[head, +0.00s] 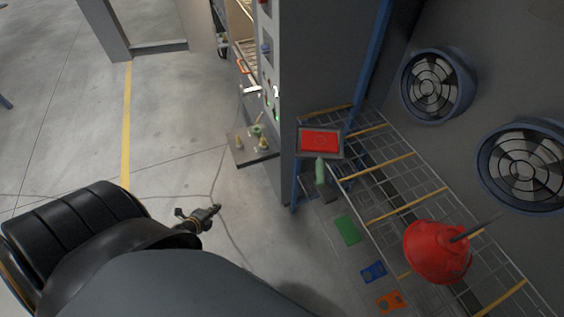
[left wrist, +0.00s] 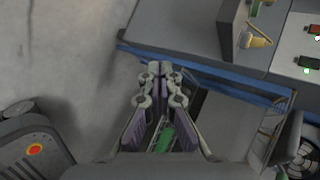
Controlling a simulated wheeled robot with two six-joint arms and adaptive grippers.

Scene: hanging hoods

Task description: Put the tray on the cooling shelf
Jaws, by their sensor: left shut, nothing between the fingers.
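A small grey-rimmed tray with a red inside (head: 320,141) and what looks like a green handle (head: 321,172) shows in the head view. My right gripper is not in view.
A red hood (head: 437,252) hangs over the rack's near part. Two round fans (head: 430,88) (head: 523,170) are on the dark wall. A grey cabinet (head: 300,70) and blue post (head: 366,60) stand behind the tray.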

